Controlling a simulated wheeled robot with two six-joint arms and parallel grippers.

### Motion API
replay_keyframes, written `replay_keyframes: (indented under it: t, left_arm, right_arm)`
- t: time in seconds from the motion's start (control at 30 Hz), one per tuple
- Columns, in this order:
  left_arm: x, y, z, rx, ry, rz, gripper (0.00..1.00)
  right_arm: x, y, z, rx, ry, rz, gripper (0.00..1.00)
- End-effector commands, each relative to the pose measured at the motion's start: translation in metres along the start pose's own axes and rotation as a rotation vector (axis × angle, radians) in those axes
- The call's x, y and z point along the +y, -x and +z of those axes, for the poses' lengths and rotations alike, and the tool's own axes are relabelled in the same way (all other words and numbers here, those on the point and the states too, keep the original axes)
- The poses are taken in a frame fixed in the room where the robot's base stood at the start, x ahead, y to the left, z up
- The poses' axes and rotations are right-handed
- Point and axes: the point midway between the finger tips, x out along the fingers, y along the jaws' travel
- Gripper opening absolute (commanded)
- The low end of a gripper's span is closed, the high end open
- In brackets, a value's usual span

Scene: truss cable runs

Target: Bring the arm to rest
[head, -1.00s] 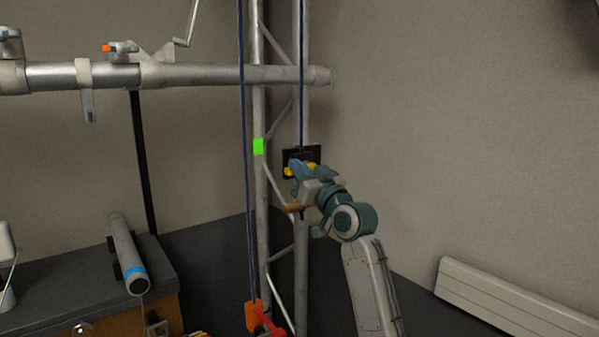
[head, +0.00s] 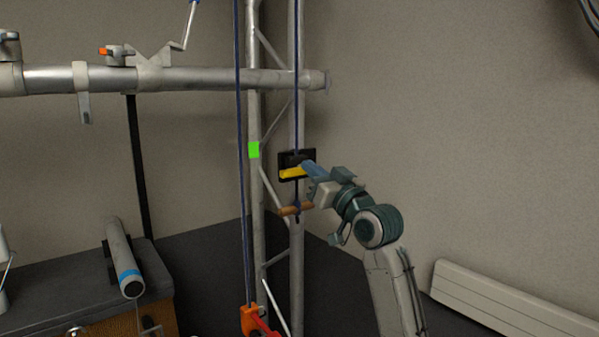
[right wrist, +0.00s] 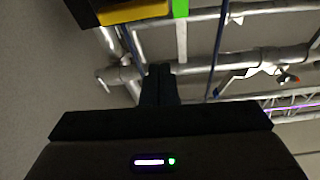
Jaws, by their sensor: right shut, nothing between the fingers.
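My right gripper (head: 309,170) is shut and empty in the head view, just right of the black box with a yellow bar (head: 290,173) on the truss. I cannot tell whether it touches the box. In the right wrist view my shut fingers (right wrist: 160,84) show at the middle, with the yellow bar (right wrist: 134,13) above them to the left. The vertical metal truss (head: 254,205) carries a green tape mark (head: 254,150). Dark blue cables run down along it. My left gripper is not in view.
A horizontal pipe (head: 200,78) with clamps crosses the truss above. A wooden handle (head: 295,210) hangs under the box. An orange and red device (head: 252,320) sits low on the truss. A dark bench with a grey tube (head: 123,258) stands at left. The wall area at right is clear.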

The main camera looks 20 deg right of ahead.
Motion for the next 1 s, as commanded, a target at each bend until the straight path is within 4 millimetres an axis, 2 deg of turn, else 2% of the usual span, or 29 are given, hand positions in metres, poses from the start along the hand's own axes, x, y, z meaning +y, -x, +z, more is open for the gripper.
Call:
replay_keyframes:
  t: [0.03,0.13,0.4,0.47,0.53,0.57,0.67,0.7,0.77,0.8,0.87,0.9,0.97,1.0]
  left_arm:
    - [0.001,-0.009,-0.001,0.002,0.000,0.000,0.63]
    - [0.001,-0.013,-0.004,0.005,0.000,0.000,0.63]
    - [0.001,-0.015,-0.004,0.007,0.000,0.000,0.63]
    - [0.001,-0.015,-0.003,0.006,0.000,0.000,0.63]
    - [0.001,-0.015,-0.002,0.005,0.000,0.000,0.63]
    - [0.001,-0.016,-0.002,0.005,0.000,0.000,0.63]
    - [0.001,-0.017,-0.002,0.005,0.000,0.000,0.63]
    - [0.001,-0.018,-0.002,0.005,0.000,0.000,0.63]
    - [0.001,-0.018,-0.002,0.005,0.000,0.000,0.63]
    - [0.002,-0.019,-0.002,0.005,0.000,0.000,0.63]
    - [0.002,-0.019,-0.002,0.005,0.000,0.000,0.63]
    - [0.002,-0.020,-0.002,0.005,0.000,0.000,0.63]
    - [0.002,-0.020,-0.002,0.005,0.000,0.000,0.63]
    - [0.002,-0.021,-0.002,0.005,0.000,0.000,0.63]
  right_arm:
    - [0.000,0.011,0.004,0.000,0.004,0.000,0.00]
    - [0.001,0.022,0.002,0.001,0.003,0.000,0.00]
    - [0.001,0.030,0.001,-0.003,-0.002,0.001,0.00]
    - [0.005,0.029,0.011,-0.016,-0.008,0.010,0.00]
    - [0.015,0.026,0.034,-0.049,-0.019,0.030,0.00]
    - [0.020,0.025,0.049,-0.068,-0.026,0.043,0.00]
    - [0.043,0.024,0.112,-0.152,-0.052,0.096,0.00]
    - [0.053,0.025,0.141,-0.190,-0.061,0.121,0.00]
    - [0.067,0.031,0.185,-0.248,-0.074,0.155,0.00]
    - [0.075,0.036,0.215,-0.286,-0.080,0.178,0.00]
    - [0.085,0.047,0.259,-0.344,-0.089,0.210,0.00]
    - [0.092,0.056,0.288,-0.382,-0.094,0.230,0.00]
    - [0.100,0.071,0.331,-0.440,-0.100,0.259,0.00]
    - [0.105,0.084,0.359,-0.479,-0.103,0.277,0.00]
